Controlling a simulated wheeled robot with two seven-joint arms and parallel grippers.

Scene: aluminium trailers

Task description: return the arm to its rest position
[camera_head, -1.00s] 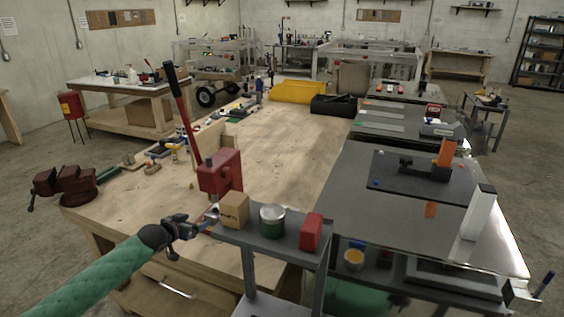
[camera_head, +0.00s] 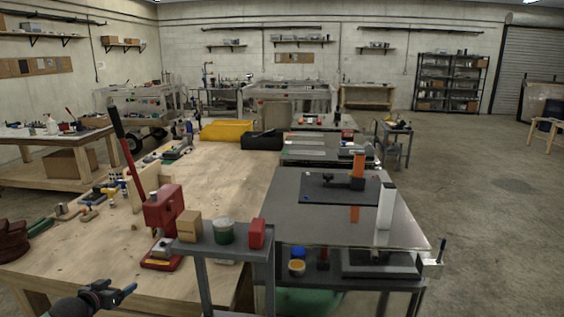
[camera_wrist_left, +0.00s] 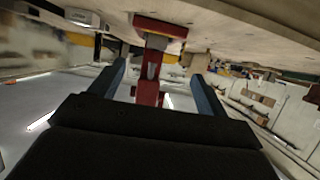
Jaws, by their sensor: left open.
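My left gripper (camera_head: 118,291) is at the lower left of the head view, low in front of the wooden workbench and left of the small grey stand. Its jaws are open and hold nothing. In the left wrist view its two fingers (camera_wrist_left: 160,78) stand wide apart. The red lever press (camera_wrist_left: 150,92) shows beyond and between them, upside down in that picture. My left arm is mostly cut off by the head view's lower edge. My right gripper is not in view.
The wooden workbench (camera_head: 235,165) bears the red lever press (camera_head: 163,208). The grey stand (camera_head: 205,248) holds a cardboard box (camera_head: 189,227), a green-and-white can (camera_head: 223,232) and a red block (camera_head: 257,234). A dark table (camera_head: 265,213) stands to the right. Open floor lies beyond it.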

